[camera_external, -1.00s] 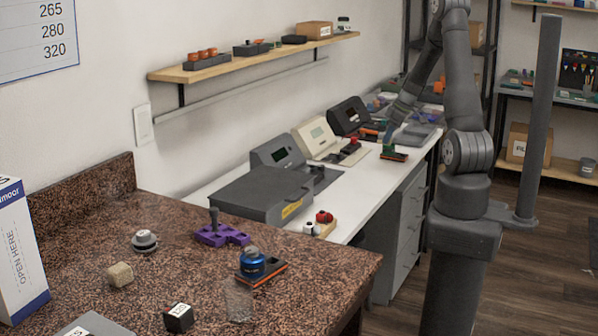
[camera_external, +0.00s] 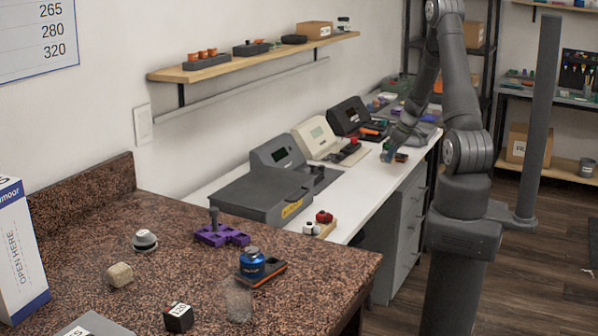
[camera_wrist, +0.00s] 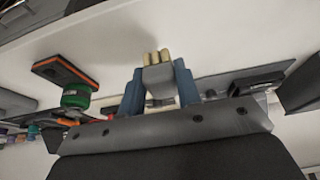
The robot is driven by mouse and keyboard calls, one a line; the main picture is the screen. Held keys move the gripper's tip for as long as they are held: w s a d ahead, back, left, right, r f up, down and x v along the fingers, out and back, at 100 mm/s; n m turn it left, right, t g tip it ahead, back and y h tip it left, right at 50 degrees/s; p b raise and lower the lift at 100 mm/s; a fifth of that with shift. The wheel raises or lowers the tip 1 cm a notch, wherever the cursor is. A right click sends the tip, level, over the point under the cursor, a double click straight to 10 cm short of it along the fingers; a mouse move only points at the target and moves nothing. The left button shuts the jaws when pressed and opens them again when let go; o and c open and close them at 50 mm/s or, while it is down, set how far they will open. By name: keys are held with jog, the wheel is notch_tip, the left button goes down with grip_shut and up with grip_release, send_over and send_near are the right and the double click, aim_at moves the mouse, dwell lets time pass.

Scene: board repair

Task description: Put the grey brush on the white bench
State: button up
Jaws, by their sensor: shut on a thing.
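The grey brush (camera_wrist: 158,76), with pale bristle tufts, is between the two blue fingers of my gripper (camera_wrist: 159,82) in the wrist view. My gripper is shut on it, with the bristles sticking out past the fingertips. In the external view my gripper (camera_external: 387,155) is low over the far part of the white bench (camera_external: 340,200); the brush is too small to make out there. The bench surface (camera_wrist: 215,40) also fills the area beyond the bristles in the wrist view. I cannot tell whether the brush touches it.
A green-bodied bottle (camera_wrist: 76,96) stands on a dark pad with an orange edge (camera_wrist: 66,70), left of my gripper in the wrist view. Grey and cream machines (camera_external: 315,138) line the bench's wall side. A granite counter (camera_external: 200,275) is nearer.

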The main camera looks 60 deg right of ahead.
aim_at(386, 176)
jog(key=shift+w+a+f, duration=0.2)
jog(key=shift+w+f, duration=0.3)
jog(key=shift+w, duration=0.3)
jog(key=shift+f, duration=2)
jog(key=shift+f, duration=0.1)
jog(key=o, duration=1)
jog(key=shift+c, duration=0.2)
jog(key=shift+s+r, duration=0.1)
jog(key=shift+r, duration=0.4)
jog(key=v, duration=1.1)
jog(key=shift+s, duration=0.1)
